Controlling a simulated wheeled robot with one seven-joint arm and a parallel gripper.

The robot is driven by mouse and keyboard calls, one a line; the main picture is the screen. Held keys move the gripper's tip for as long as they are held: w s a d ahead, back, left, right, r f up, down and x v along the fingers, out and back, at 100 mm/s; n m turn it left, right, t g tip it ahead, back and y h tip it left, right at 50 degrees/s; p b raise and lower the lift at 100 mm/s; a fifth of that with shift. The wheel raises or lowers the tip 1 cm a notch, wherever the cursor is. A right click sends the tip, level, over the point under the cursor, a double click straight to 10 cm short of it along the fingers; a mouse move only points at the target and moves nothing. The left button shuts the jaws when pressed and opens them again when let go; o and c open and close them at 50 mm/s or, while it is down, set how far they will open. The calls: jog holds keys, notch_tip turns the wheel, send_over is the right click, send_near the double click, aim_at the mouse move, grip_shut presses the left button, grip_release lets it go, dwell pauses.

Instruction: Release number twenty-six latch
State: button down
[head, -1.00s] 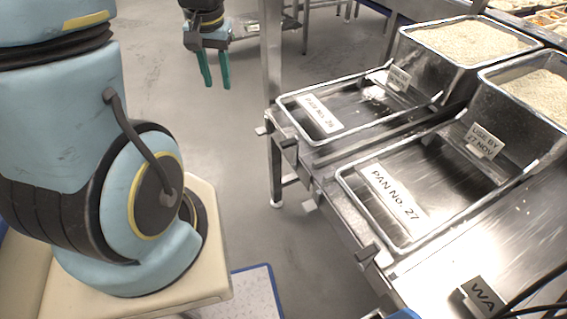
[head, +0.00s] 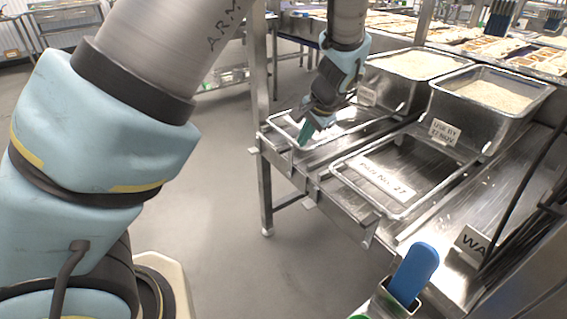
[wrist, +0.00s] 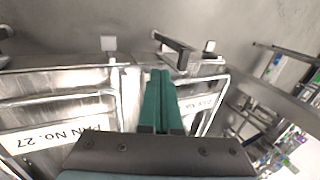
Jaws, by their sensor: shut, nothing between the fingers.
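The latch for number 26 (wrist: 174,50) is a dark bar sticking out from the front rail, at top centre in the wrist view. In the head view it appears at the bench's front edge (head: 313,181). My gripper (wrist: 161,74) has its two green fingers together and empty. They point toward the rail, close to the latch; contact cannot be told. In the head view my gripper (head: 303,141) is over the front of the number 26 pan (head: 276,117), whose label it partly hides.
The number 27 pan (head: 341,176) lies nearer, with its own latch (head: 368,229). Two rice-filled tubs stand behind the pans (head: 415,64) (head: 487,97). Small tabs (head: 311,203) stick out below the rail. Open floor lies left of the bench.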

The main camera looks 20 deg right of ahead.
aim_at(289, 150)
jog(key=shift+s+d+f, duration=0.15)
jog(key=shift+s+d, duration=0.25)
jog(key=shift+s, duration=0.2)
jog(key=w+f+p, duration=0.1)
jog(key=w+f, duration=0.1)
jog(key=w+a+f+p, duration=0.1)
jog(key=w+f, duration=0.2)
jog(key=w+f+p, duration=0.1)
jog(key=w+f, duration=0.1)
jog(key=f, duration=0.1)
jog(key=shift+w+a+f, duration=0.1)
jog(key=shift+w+a, duration=0.05)
jog(key=shift+a, duration=0.1)
jog(key=shift+w+p, duration=0.35)
jog(key=shift+w, duration=0.15)
jog(key=shift+w, duration=0.1)
